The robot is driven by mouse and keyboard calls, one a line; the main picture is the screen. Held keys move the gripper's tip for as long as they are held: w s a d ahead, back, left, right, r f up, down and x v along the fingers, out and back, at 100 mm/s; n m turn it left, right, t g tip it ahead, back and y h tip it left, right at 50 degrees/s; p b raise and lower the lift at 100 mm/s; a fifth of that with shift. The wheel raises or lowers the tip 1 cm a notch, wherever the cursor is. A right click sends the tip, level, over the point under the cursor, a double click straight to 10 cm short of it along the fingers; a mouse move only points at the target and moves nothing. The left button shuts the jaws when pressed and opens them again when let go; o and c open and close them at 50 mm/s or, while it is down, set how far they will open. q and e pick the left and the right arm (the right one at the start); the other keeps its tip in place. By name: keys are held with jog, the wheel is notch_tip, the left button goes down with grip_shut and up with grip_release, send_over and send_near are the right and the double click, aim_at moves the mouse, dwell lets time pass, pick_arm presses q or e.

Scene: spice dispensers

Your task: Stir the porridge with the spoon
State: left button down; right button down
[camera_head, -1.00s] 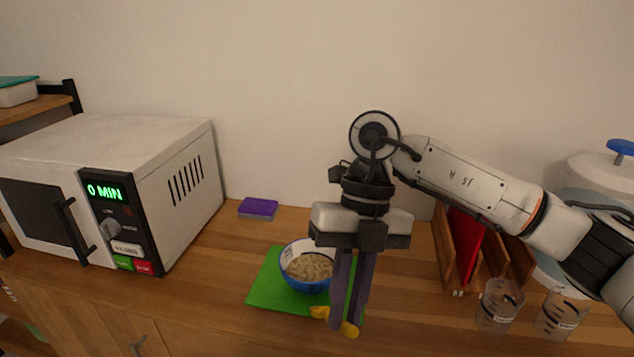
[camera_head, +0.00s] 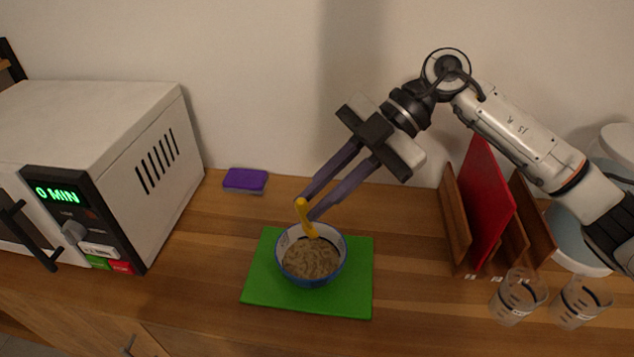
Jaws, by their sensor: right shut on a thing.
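A blue and white bowl (camera_head: 340,272) of brownish porridge (camera_head: 310,259) stands on a green board (camera_head: 262,290) on the wooden counter. My right gripper (camera_head: 305,208) comes in from the upper right and is shut on the yellow spoon (camera_head: 303,212). The spoon is tilted, with its lower end at the far inner edge of the bowl, above or touching the porridge; I cannot tell which. The spoon's tip is not clearly visible. My left gripper does not show.
A white microwave (camera_head: 88,124) reading 0 MIN stands at the left. A purple sponge (camera_head: 246,180) lies at the back. A wooden rack (camera_head: 455,215) with a red board (camera_head: 487,205) and two clear measuring cups (camera_head: 518,297) stand at the right.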

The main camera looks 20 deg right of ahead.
notch_tip(320, 180, down, 8)
jog(key=b, duration=0.3)
jog(key=shift+w+b, duration=0.3)
jog(key=shift+b, duration=0.1)
jog(key=shift+d, duration=0.1)
jog(key=shift+w, duration=0.1)
